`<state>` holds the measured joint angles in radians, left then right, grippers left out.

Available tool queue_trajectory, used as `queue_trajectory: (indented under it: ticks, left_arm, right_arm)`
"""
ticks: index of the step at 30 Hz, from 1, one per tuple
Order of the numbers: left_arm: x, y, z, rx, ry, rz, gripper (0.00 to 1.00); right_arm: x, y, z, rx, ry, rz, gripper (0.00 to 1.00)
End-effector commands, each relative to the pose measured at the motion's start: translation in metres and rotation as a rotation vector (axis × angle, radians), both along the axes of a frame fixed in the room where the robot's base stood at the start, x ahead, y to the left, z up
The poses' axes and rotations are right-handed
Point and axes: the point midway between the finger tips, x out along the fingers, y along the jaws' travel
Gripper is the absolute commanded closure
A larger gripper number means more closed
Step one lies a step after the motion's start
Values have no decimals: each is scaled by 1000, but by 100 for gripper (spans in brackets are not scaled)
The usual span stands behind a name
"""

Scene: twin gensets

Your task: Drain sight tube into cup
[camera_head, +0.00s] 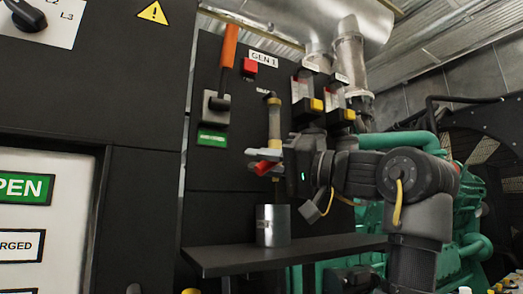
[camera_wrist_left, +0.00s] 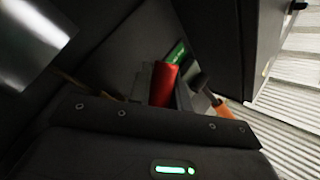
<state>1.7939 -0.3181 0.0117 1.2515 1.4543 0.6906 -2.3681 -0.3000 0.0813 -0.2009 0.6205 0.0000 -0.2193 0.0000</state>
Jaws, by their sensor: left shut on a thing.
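The sight tube (camera_head: 274,122) stands upright on the dark GEN 1 panel, with yellowish fluid showing in it. A red valve lever (camera_head: 264,168) is at its lower end. My left gripper (camera_head: 268,160) is shut on the red lever, which also shows red between the fingers in the left wrist view (camera_wrist_left: 163,84). The metal cup (camera_head: 272,226) stands upright on the shelf, below the tube and gripper. It also shows at the upper left of the left wrist view (camera_wrist_left: 32,38). The inside of the cup is hidden. My right gripper is in neither view.
The dark shelf (camera_head: 215,258) juts out under the panel. An orange-handled switch (camera_head: 229,48) and a red button (camera_head: 250,67) are above left. Two gauge units with yellow parts (camera_head: 316,104) are above the gripper. Green engine pipes (camera_head: 400,140) lie behind my arm.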

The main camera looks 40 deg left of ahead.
Motion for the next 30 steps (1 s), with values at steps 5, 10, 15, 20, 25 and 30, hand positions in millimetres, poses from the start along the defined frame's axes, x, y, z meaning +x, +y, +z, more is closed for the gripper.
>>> queue_trajectory:
  ticks: [5,10,15,20,25,30]
  left_arm:
    - [0,0,-2,-5,-10,1,100]
    - [0,0,-2,-5,-10,1,100]
    - [0,0,-2,-5,-9,1,71]
    - [0,0,-2,-4,-8,0,59]
    - [1,0,-1,-4,-8,-1,59]
    - [1,0,-1,-3,-8,-1,59]
  right_arm:
    - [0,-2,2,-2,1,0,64]
    - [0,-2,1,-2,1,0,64]
    - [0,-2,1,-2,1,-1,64]
    - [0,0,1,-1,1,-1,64]
    - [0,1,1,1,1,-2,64]
    - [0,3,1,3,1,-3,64]
